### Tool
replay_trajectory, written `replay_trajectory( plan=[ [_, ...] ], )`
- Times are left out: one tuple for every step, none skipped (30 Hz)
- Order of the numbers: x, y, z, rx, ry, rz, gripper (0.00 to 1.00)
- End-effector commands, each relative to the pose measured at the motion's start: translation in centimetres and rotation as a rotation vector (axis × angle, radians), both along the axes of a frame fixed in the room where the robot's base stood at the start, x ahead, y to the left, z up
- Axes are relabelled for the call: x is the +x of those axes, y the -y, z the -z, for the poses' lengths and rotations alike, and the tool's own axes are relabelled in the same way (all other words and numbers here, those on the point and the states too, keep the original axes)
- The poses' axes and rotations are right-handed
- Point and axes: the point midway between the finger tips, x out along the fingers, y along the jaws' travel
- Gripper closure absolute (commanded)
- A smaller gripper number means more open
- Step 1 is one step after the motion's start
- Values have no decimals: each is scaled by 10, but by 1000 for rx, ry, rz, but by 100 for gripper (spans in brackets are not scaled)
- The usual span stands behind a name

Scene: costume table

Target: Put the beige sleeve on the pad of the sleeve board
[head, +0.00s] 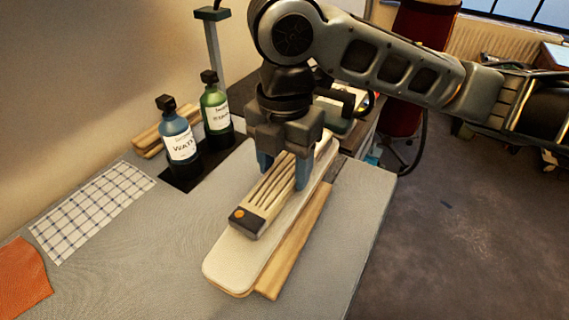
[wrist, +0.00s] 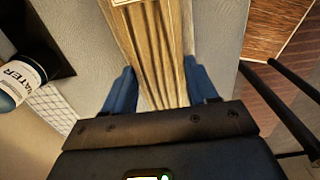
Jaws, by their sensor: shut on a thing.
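The beige sleeve (head: 264,196) is a ridged, pleated piece with a dark end patch and an orange button. My gripper (head: 284,176) has its two blue fingers on either side of it and is shut on it. The sleeve lies lengthwise along the cream pad (head: 229,262) of the sleeve board, over its middle. I cannot tell whether it touches the pad or hangs just above. A wooden part (head: 292,248) of the board shows along the right. In the wrist view the sleeve (wrist: 158,52) runs between the fingers (wrist: 160,90); its far end is cut off.
A blue-bodied bottle (head: 178,138) and a green bottle (head: 216,110) stand on a dark mat left of the board. A checked cloth (head: 95,208) and an orange cloth (head: 20,275) lie at the left. The grey table (head: 165,265) is clear in front.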

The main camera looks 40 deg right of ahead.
Motion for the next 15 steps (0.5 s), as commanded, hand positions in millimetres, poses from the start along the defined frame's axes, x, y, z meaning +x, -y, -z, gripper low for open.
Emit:
replay_trajectory(
  plan=[
    [0,0,3,0,-1,0,74],
    [0,0,4,0,-1,0,74],
    [0,0,5,0,-1,0,74],
    [0,0,5,-1,-1,0,74],
    [0,0,5,-1,0,0,74],
    [0,0,4,-1,0,0,74],
    [0,0,4,-1,0,0,74],
    [0,0,4,-1,0,0,74],
    [0,0,5,-1,0,0,74],
    [0,0,5,0,0,0,74],
    [0,0,6,0,0,0,74],
    [0,0,8,0,0,0,74],
    [0,0,9,0,0,0,74],
    [0,0,8,-1,0,0,40],
    [0,0,7,-1,0,0,37]
  ],
)
